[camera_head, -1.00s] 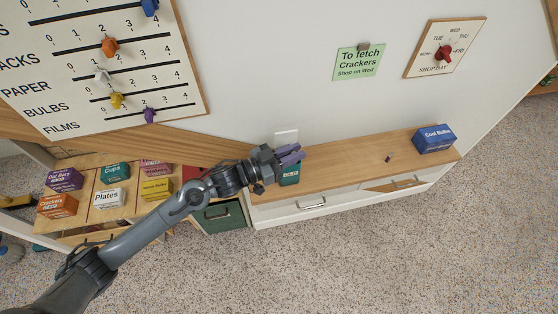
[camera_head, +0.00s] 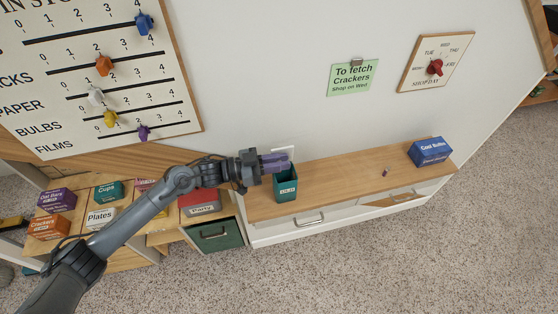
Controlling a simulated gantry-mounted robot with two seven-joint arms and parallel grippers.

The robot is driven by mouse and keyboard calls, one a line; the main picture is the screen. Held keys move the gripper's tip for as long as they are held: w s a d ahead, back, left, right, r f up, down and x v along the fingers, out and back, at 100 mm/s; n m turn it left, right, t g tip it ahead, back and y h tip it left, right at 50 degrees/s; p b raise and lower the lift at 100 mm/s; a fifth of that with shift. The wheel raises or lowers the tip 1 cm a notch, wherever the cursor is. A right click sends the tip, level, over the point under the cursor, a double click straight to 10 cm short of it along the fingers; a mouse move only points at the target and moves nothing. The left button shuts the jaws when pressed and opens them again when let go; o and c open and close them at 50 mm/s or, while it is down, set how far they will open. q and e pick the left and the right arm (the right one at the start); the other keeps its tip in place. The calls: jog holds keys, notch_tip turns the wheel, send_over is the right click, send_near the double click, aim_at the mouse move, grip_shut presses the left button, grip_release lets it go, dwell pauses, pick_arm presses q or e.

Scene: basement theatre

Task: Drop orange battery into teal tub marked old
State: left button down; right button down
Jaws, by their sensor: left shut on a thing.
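The teal tub (camera_head: 285,190) stands upright at the left end of the wooden counter, with a small white label on its front that is too small to read for sure. My left gripper (camera_head: 276,162) has purple fingers and is just above the tub's mouth, pointing right, at its back edge in the picture. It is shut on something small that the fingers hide. No orange battery shows clearly. My right gripper is not in view.
A small purple item (camera_head: 386,172) lies on the counter (camera_head: 340,180), and a blue box (camera_head: 430,151) stands at its right end. Several boxes, including a red one (camera_head: 200,203), stand on the lower left shelves. The counter's middle is mostly free.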

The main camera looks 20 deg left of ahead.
pick_arm(q)
jog(key=shift+f+b, duration=0.75)
jog(key=shift+f, duration=0.4)
jog(key=c, duration=1)
grip_release()
jog(key=shift+b+v, duration=0.9)
jog(key=shift+v, duration=4.5)
